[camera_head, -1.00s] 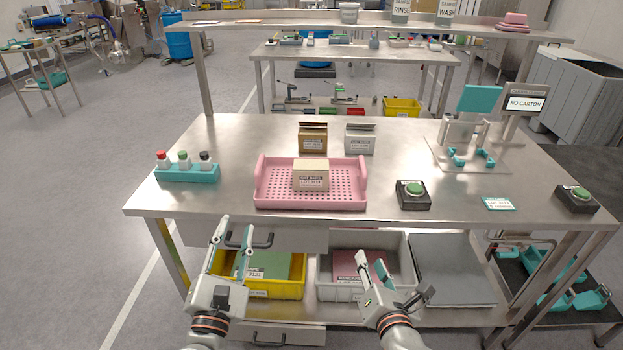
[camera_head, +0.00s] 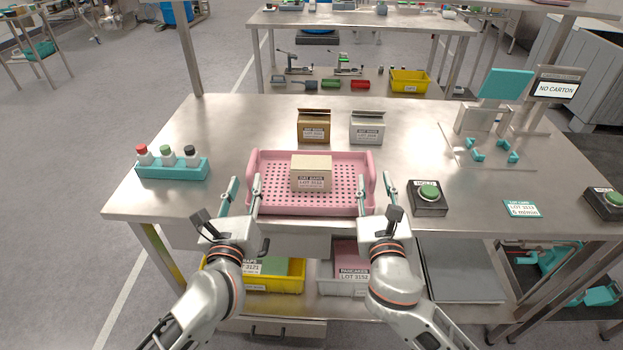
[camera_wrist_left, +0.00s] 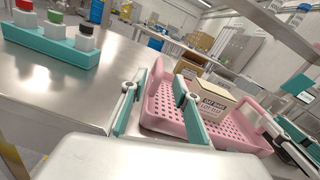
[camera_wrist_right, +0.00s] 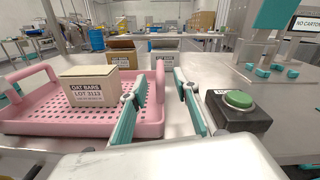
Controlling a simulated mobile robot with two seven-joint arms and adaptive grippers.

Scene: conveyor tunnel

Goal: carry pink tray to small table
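The pink tray (camera_head: 343,204) lies on the steel table, with a perforated floor and a raised handle wall at each side. A beige carton (camera_head: 311,173) marked oat bars, lot 3113, stands in it. My left gripper (camera_head: 243,186) is open at the tray's left end, one finger near the left handle wall. My right gripper (camera_head: 384,196) is open at the tray's right end. In the left wrist view the tray (camera_wrist_left: 165,121) shows beyond the open fingers. In the right wrist view the tray (camera_wrist_right: 45,128) lies left of the fingers. I cannot tell whether the fingers touch it.
A teal rack (camera_head: 172,170) with capped bottles stands left. Two cartons, one brown (camera_head: 314,127) and one grey (camera_head: 366,128), stand behind the tray. A black box with a green button (camera_head: 428,199) stands close right of my right gripper. Another steel table (camera_head: 350,20) stands farther back.

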